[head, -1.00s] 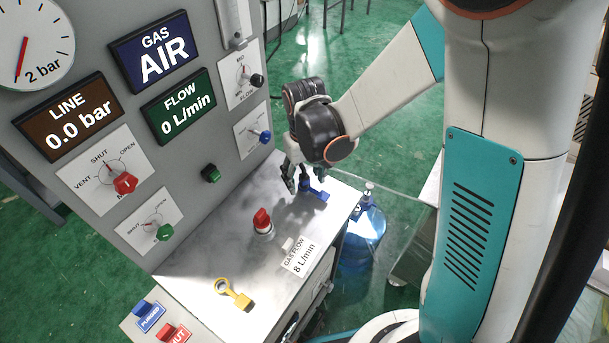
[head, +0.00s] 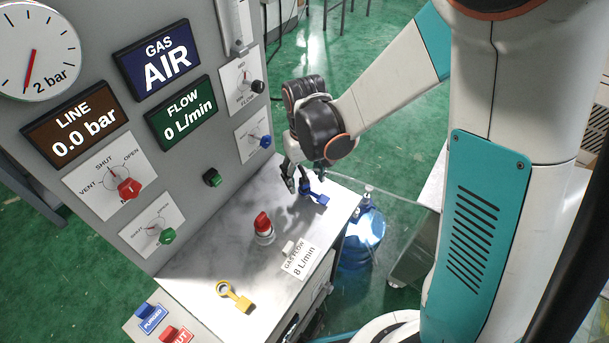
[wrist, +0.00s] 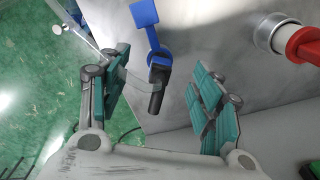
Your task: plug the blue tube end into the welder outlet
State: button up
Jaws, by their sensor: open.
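The blue tube end shows in the wrist view as a black cylinder (wrist: 156,90) with a blue ring and square blue tag (wrist: 145,14). In the head view its blue tag (head: 316,198) lies near the far right edge of the metal bench top. My gripper (head: 298,186) is low over that corner. In the wrist view its teal fingers (wrist: 160,78) are open, one on each side of the black cylinder, with gaps on both sides. No outlet is labelled as the welder's; a dark green fitting (head: 212,178) sticks out of the grey panel.
A red-topped fitting (head: 263,228) stands on the bench (head: 205,262), left of my gripper. A yellow tagged ring (head: 235,296) lies nearer the front. A blue bottle (head: 362,240) stands beyond the bench's right edge. The panel carries several knobs. Mid-bench has bare room.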

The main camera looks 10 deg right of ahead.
jog(key=shift+r+p, duration=1.35)
jog(key=shift+r, duration=0.7)
jog(key=shift+s+d+r, duration=0.1)
jog(key=shift+r, duration=0.1)
jog(key=s+d+r+m+t+b, duration=0.3)
jog(key=s+d+r+t+b, duration=0.3)
jog(key=s+d+r, duration=0.4)
jog(key=s+r+t, duration=0.1)
jog(key=s, duration=0.2)
